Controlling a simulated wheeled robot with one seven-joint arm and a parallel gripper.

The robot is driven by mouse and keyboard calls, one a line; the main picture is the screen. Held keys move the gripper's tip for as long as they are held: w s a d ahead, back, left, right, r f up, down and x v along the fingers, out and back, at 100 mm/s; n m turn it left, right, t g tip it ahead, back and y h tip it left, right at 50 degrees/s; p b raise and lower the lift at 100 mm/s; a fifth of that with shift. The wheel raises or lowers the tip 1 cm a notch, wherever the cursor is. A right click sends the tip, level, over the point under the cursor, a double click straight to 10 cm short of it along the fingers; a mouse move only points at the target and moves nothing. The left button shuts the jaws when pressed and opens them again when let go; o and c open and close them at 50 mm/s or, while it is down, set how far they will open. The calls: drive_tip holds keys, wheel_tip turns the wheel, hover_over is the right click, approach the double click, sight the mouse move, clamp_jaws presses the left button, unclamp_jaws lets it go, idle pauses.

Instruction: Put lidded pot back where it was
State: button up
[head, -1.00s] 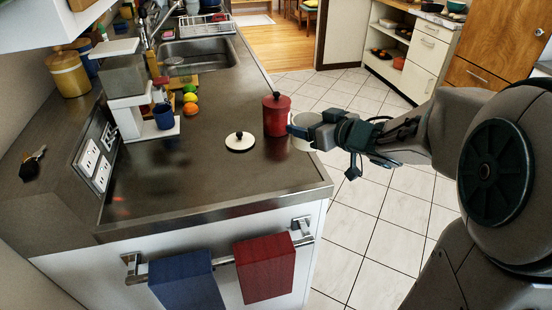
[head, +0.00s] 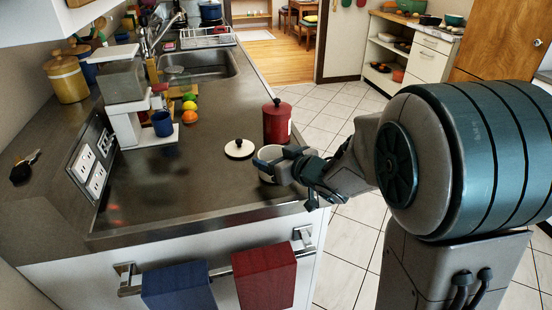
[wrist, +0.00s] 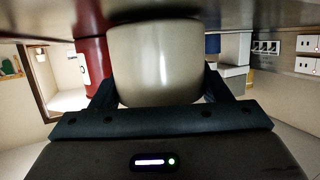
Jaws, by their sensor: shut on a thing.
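A small cream pot without its lid (head: 266,176) is gripped in my gripper (head: 277,164) near the right edge of the counter. In the wrist view the pot (wrist: 155,62) sits between the two dark fingers (wrist: 157,90). The pot is over the counter; I cannot tell whether its base touches it. A round white lid with a black knob (head: 239,149) lies on the counter just to the left of the pot, apart from it.
A red lidded canister (head: 277,124) stands just behind the pot, and in the wrist view it (wrist: 94,62) is at the left. A blue mug (head: 162,124) on a white stand, fruit (head: 190,110) and wall sockets (head: 94,164) are further left. The counter's front middle (head: 170,200) is clear.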

drive_tip(key=shift+f, duration=0.15)
drive_tip(key=o, duration=1.3)
